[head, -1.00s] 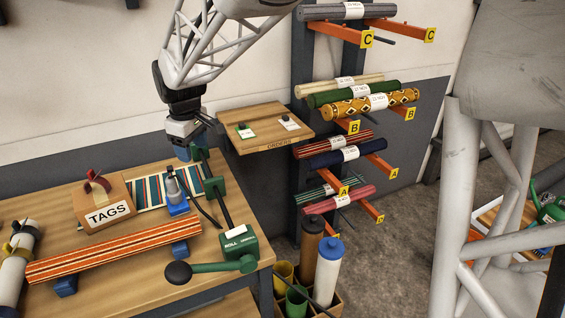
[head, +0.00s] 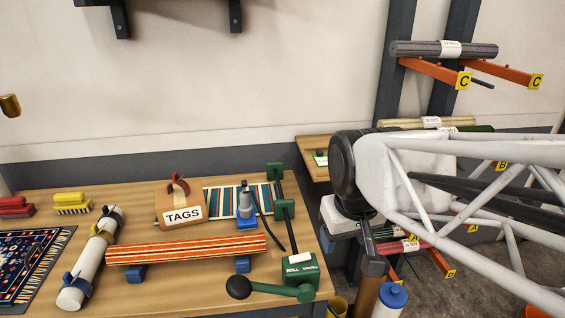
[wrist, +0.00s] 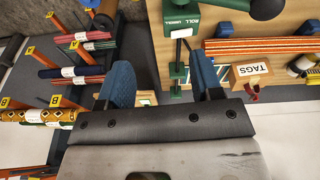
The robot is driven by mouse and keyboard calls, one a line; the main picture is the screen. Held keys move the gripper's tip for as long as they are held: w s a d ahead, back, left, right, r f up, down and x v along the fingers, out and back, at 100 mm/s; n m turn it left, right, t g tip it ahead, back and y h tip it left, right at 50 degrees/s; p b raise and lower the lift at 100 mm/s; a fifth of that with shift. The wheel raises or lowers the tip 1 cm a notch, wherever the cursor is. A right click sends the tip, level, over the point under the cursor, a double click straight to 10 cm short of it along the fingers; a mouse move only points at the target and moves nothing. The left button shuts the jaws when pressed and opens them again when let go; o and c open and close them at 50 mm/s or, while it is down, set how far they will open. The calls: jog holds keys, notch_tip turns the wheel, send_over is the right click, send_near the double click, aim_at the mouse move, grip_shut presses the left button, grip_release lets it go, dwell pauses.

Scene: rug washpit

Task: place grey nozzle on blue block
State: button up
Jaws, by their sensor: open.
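The grey nozzle (head: 245,204) stands about upright on a blue block (head: 247,224) in the head view, behind the right part of the striped roll. A thin dark hose or lever shows beside it. I cannot make the nozzle out in the wrist view, where a finger may cover it. My gripper (wrist: 164,76) is open in the wrist view, its two blue fingers wide apart with nothing held between them. In the head view my arm reaches in from the right, with the gripper beyond the table's right edge, clear of the nozzle; its fingertips are hard to see there.
A green roller crank (head: 300,272) stands right of the nozzle, a TAGS box (head: 180,204) to its left. The striped roll (head: 185,250) lies in front, on blue supports. A rack with rolled rugs (head: 445,49) and a small wooden shelf (head: 312,146) are at the right.

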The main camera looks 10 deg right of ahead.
jog(key=shift+m, duration=0.6)
jog(key=s, duration=0.1)
jog(key=s+f, duration=0.1)
jog(key=s, duration=0.2)
jog(key=shift+s+d+f, duration=0.25)
jog(key=shift+s+d, duration=0.05)
jog(key=shift+d, duration=0.1)
dwell(0.4)
